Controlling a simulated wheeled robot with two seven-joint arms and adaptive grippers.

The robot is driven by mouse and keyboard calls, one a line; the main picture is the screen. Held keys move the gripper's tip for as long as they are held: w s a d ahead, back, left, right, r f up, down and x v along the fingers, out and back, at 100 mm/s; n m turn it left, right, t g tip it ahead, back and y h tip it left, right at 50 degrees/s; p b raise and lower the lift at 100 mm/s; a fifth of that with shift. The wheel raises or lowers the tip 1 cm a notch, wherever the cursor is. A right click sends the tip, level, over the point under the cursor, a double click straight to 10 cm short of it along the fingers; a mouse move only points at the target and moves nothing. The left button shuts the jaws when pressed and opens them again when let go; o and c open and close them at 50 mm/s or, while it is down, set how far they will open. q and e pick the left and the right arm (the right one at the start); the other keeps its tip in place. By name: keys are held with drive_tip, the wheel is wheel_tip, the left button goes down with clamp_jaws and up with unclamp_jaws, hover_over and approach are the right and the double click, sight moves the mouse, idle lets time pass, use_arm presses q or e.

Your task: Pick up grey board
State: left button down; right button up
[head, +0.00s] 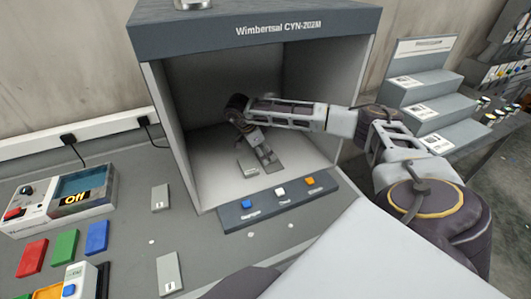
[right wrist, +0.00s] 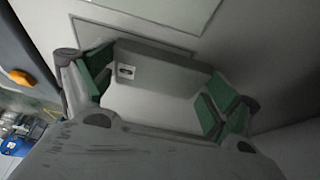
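Inside the grey open-fronted cabinet (head: 328,140), a small grey board (head: 247,168) lies on the floor, partly hidden by my right gripper (head: 265,158). My right arm reaches in from the right, with the gripper pointing down at the board. In the right wrist view, the right gripper (right wrist: 155,90) has its green-padded fingers spread, one on each side of the grey board (right wrist: 165,82), which has a small label. I cannot tell whether the pads touch it. Two similar grey boards, an upper one (head: 160,198) and a lower one (head: 168,273), lie on the bench outside. My left gripper is not in view.
The cabinet walls and roof enclose my right forearm. A button strip (head: 278,203) runs along its front. A stepped grey stand (head: 425,95) is at right.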

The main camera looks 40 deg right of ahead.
drive_tip(key=shift+c, duration=0.8)
drive_tip(key=shift+w+r, duration=0.1)
drive_tip(key=shift+r, duration=0.75)
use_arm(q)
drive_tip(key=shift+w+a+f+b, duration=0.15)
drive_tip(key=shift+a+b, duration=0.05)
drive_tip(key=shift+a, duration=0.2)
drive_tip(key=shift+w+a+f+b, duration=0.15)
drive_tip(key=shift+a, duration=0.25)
use_arm(e)
wheel_tip(320, 180, up, 8)
drive_tip(key=shift+r, duration=0.15)
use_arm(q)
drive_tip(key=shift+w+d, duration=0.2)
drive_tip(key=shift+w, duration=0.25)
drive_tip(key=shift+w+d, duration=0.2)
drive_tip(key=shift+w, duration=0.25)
